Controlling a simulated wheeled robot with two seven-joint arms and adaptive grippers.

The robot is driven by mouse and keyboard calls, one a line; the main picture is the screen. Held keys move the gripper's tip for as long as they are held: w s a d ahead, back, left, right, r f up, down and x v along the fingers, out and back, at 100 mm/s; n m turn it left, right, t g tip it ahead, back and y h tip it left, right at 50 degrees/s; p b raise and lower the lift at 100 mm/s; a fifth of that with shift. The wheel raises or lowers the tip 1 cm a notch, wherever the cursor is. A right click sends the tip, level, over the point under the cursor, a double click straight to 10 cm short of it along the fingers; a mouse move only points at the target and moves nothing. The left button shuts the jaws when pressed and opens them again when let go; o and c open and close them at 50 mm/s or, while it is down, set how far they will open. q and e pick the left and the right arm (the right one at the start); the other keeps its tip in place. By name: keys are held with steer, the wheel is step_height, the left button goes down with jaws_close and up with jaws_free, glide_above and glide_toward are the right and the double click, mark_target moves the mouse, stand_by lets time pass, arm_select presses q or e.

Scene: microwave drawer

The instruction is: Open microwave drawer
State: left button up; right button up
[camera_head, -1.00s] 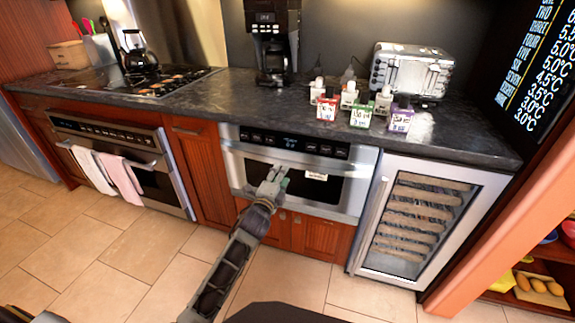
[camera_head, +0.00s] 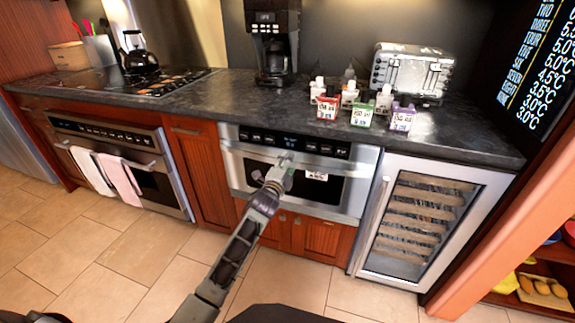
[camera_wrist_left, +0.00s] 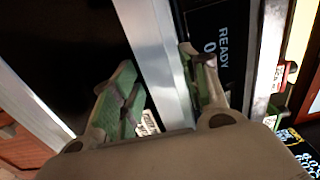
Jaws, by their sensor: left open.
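The microwave drawer (camera_head: 325,191) is built in under the counter, with a silver frame, a dark front and a long silver handle bar (camera_head: 325,168) across its top. It looks shut. My left gripper (camera_head: 283,162) is at the handle bar, left of the middle of the drawer. In the left wrist view the open fingers of my left gripper (camera_wrist_left: 168,85) stand on either side of the silver handle bar (camera_wrist_left: 158,50). The microwave display (camera_wrist_left: 222,45) reads READY there. I cannot tell whether the fingers touch the bar. My right gripper is not in view.
An oven (camera_head: 125,165) with towels is at left and a wine cooler (camera_head: 425,220) at right. Wooden cabinet doors (camera_head: 310,234) sit below the microwave. A coffee maker (camera_head: 273,40), toaster (camera_head: 410,72) and several small bottles stand on the counter (camera_head: 205,97). The tiled floor in front is clear.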

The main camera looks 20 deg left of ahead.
arm_select(q)
steer(key=shift+w, duration=0.3)
steer(key=shift+c, duration=0.4)
jaws_close()
